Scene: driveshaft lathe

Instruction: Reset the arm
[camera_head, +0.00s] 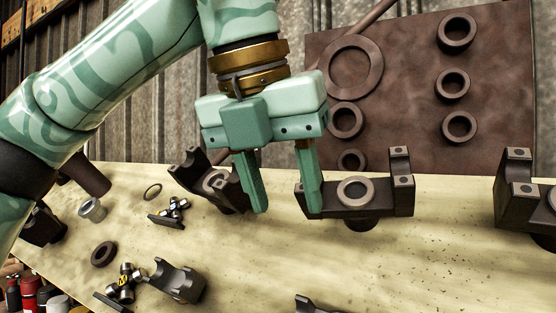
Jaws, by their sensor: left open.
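My left arm comes in from the left and reaches over the workbench. Its green gripper (284,190) points down with two fingers spread apart and nothing between them. The left finger is in front of a dark tilted yoke part (208,181). The right finger overlaps the left end of a dark U-shaped bracket (375,198) with a ring (354,191) in it. I cannot tell whether the fingers touch these parts. My right gripper is not in view.
The pale bench (270,262) carries universal joint crosses (126,282), a yoke (178,280), a dark ring (104,254) and another bracket (520,190) at right. A brown board (400,100) with rings stands behind. The bench's front middle is mostly clear.

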